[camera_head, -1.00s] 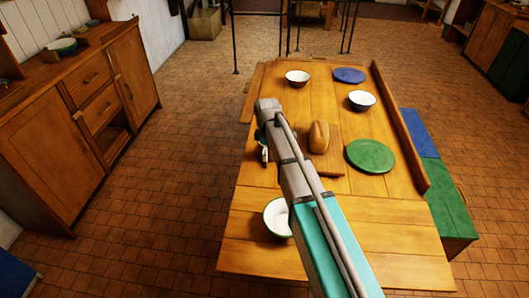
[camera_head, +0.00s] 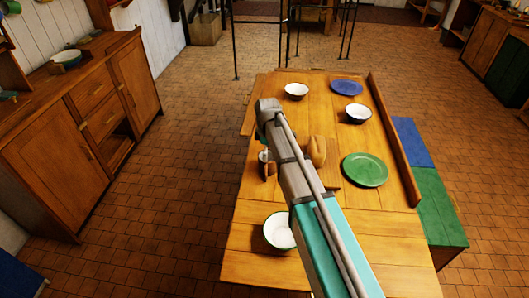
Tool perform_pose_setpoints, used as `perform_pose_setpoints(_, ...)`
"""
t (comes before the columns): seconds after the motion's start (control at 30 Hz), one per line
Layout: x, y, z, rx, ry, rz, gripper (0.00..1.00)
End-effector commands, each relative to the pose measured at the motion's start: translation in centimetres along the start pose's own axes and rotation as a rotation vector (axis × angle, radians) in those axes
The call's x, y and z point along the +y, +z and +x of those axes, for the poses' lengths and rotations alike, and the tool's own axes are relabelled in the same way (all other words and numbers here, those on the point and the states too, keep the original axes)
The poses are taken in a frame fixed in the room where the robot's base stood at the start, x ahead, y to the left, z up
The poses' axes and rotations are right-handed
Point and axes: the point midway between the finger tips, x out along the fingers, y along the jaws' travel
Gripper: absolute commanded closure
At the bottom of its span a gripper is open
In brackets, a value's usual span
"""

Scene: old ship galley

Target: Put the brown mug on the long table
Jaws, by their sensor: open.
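My arm (camera_head: 296,180) reaches forward over the long table (camera_head: 245,262) from the near edge. Its far end is over the table's left side. My gripper cannot be made out; the arm hides that area. A small pale and brown shape (camera_head: 267,165) shows just left of the arm, partly covered by it. I cannot tell whether it is the brown mug or part of my gripper. No brown mug can be clearly identified elsewhere.
The table holds a white bowl (camera_head: 279,231) near the front, a bread loaf (camera_head: 317,151), a green plate (camera_head: 365,170), a blue plate (camera_head: 347,87) and bowls (camera_head: 296,91) (camera_head: 357,113). A green and blue bench (camera_head: 437,205) stands right. A wooden cabinet (camera_head: 50,150) stands left; floor between is clear.

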Motion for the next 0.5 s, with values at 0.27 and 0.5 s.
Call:
perform_pose_setpoints(0.27, 0.0, 0.0, -2.6, 0.0, 0.0, 0.0, 0.0)
perform_pose_setpoints(0.5, 0.0, 0.0, -3.5, 0.0, 0.0, 0.0, 0.0)
